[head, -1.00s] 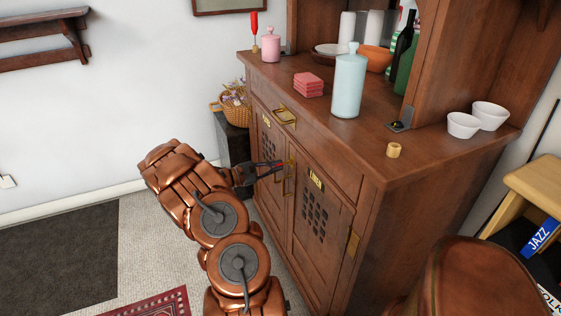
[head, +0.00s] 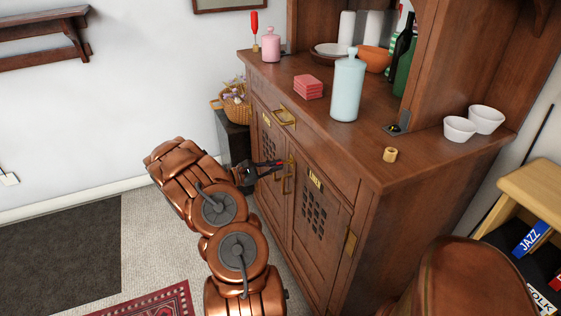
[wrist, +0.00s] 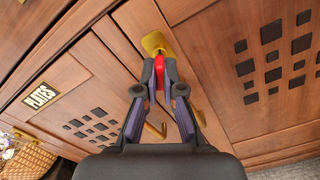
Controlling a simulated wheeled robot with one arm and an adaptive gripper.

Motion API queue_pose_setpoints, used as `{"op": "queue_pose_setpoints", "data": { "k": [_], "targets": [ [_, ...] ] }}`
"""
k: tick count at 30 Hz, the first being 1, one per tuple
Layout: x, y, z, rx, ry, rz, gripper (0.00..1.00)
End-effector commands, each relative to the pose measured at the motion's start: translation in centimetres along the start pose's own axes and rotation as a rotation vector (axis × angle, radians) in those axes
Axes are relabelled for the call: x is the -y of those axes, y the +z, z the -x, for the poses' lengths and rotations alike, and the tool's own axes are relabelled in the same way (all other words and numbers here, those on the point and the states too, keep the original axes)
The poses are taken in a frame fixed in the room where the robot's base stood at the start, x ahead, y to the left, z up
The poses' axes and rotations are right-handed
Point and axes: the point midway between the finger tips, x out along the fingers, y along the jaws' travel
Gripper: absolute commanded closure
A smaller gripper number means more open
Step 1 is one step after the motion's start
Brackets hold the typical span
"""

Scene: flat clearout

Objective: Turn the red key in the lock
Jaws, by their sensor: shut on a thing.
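The red key (wrist: 160,67) shows in the wrist view between my fingertips, up against a brass lock plate (wrist: 157,43) on the cabinet door. My gripper (wrist: 160,75) is shut on the key; it also shows in the head view (head: 272,165), at the front of the wooden cabinet (head: 340,220). The fingers hide most of the key, and its angle in the lock cannot be told. Brass door handles (wrist: 155,130) hang near the fingers.
The left door carries a PLATES label (wrist: 41,96) and the right door a LINEN label (head: 315,180). A wicker basket (head: 236,108) stands left of the cabinet. Bottles, bowls and a pale blue canister (head: 347,90) stand on top. The floor at the left is open.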

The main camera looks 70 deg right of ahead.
Motion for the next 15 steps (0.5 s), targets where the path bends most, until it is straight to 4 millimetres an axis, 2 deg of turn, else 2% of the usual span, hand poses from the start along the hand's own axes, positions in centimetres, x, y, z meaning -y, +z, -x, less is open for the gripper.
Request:
{"op": "queue_pose_setpoints", "data": {
  "k": [9,15],
  "targets": [
    [-0.11,0.14,0.03,-0.001,0.0,0.126,1.0],
    [-0.05,0.02,0.02,0.0,0.001,0.138,1.0]
  ]
}}
